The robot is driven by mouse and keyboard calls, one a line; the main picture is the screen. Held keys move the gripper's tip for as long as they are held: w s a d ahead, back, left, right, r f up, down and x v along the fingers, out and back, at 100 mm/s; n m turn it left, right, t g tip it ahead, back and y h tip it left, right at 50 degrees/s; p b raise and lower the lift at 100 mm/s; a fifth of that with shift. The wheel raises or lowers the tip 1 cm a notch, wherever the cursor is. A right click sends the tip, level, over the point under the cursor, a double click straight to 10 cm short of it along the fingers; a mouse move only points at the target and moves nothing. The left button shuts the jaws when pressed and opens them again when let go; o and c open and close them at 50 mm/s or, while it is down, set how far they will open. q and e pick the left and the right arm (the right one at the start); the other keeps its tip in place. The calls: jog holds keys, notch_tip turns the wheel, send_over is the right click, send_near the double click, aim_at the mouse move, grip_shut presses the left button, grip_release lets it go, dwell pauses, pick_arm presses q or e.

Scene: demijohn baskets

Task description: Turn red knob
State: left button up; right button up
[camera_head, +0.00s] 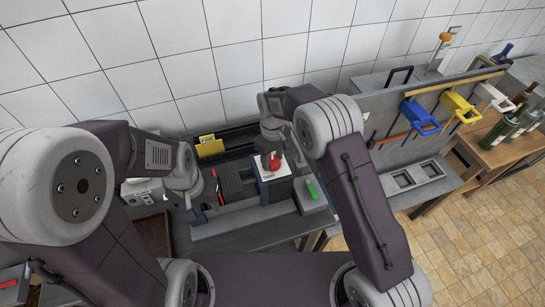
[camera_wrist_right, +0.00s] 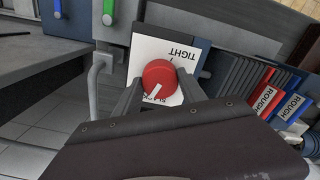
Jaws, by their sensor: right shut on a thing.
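The red knob (camera_wrist_right: 160,78) sits on a white label plate (camera_wrist_right: 147,52) on a block, with "TIGHT" readable and a second word partly hidden. Its white pointer line faces toward the partly hidden word. My right gripper (camera_wrist_right: 160,92) has one finger on each side of the knob and is shut on it. In the head view the red knob (camera_head: 274,161) shows below my right gripper (camera_head: 272,152). My left gripper (camera_head: 188,198) hangs at the left over the bench, away from the knob; its fingers are too unclear to read.
A green handle (camera_head: 312,190) stands right of the knob block. Red and blue "ROUGH" tags (camera_wrist_right: 264,100) mark slats beside it. A yellow card (camera_head: 210,146) is at the back. Blue, yellow and white holders (camera_head: 420,117) hang on the panel to the right, beside bottles (camera_head: 505,125).

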jog(key=m, duration=0.4)
jog(key=shift+w+r+m+p, duration=0.1)
jog(key=shift+r+m+p, duration=0.1)
jog(key=shift+m+p, duration=0.15)
jog(key=m, duration=0.4)
jog(key=shift+m, duration=0.25)
jog(key=m, duration=0.4)
jog(key=shift+w+m+p, duration=0.1)
jog(key=shift+m+p, duration=0.2)
jog(key=shift+p, duration=0.1)
jog(key=m, duration=1.3)
jog(key=shift+m, duration=0.3)
jog(key=m, duration=0.8)
jog(key=shift+m, duration=0.5)
